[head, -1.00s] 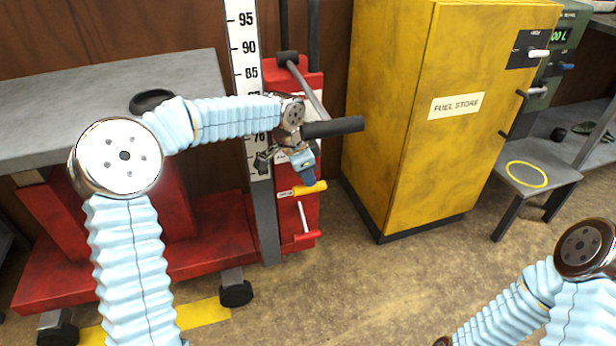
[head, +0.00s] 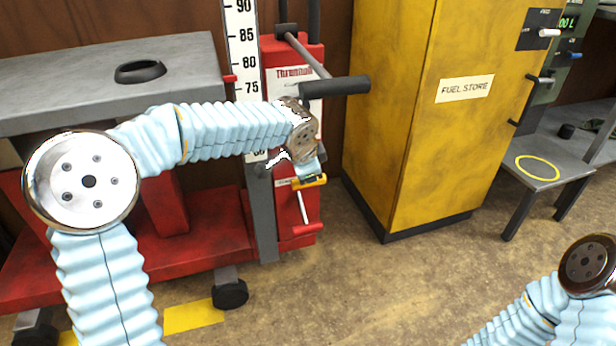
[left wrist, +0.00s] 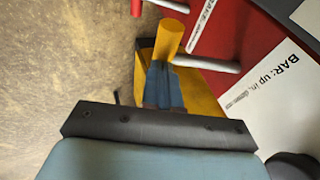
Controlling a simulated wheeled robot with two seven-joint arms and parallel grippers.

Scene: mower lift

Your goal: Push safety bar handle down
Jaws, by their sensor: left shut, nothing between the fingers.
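The yellow safety bar handle (head: 315,181) sticks out from the red lift column (head: 292,62), above a red-gripped lever (head: 305,229). My left gripper (head: 308,171) is right at the yellow handle, its blue fingers shut and empty. In the left wrist view the shut fingers (left wrist: 164,85) end against or just over the yellow grip (left wrist: 172,38); I cannot tell whether they touch. A grey rod (left wrist: 207,64) runs beside the grip. A white label (left wrist: 275,98) reading "BAR: up in" lies to the right. My right gripper is out of view.
A black-gripped bar (head: 335,86) juts out just above my left wrist. A height scale (head: 243,50) and grey lift table (head: 75,85) stand at left. The yellow fuel store (head: 410,140) stands to the right, with clear floor (head: 380,290) in front.

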